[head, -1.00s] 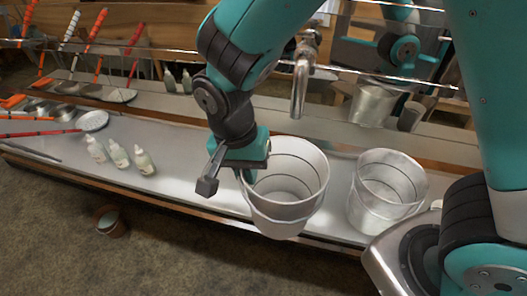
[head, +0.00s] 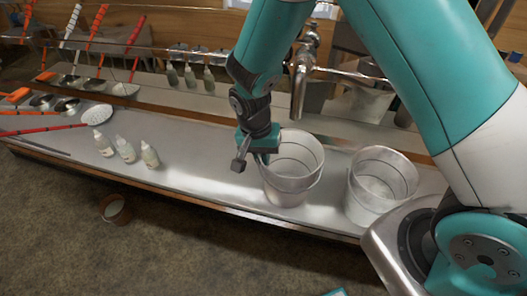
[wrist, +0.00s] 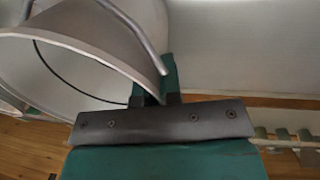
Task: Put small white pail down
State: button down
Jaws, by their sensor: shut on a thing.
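The small white pail (head: 289,183) is upright, with its open top facing up, over the steel counter (head: 225,170) near its front edge. My gripper (head: 263,152) is shut on the left side of its rim. I cannot tell whether the pail's base touches the counter. In the wrist view the pail (wrist: 85,45) fills the upper left, with its rim at my gripper (wrist: 158,92); the fingertips are partly hidden.
A second, similar pail (head: 380,185) stands close to the right. Three small bottles (head: 126,150) stand to the left. A metal tap (head: 300,75) hangs behind. Skimmers and ladles (head: 97,116) lie at the far left. A brown bucket (head: 113,210) is on the floor.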

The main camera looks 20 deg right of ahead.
jog(key=shift+f, duration=0.15)
jog(key=c, duration=1.7)
grip_release()
jog(key=shift+f, duration=0.1)
jog(key=o, duration=0.4)
notch_tip(320, 180, up, 12)
jog(key=a+b, duration=0.1)
jog(key=b, duration=0.1)
jog(key=shift+w+a+r, duration=0.2)
jog(key=shift+w, duration=0.2)
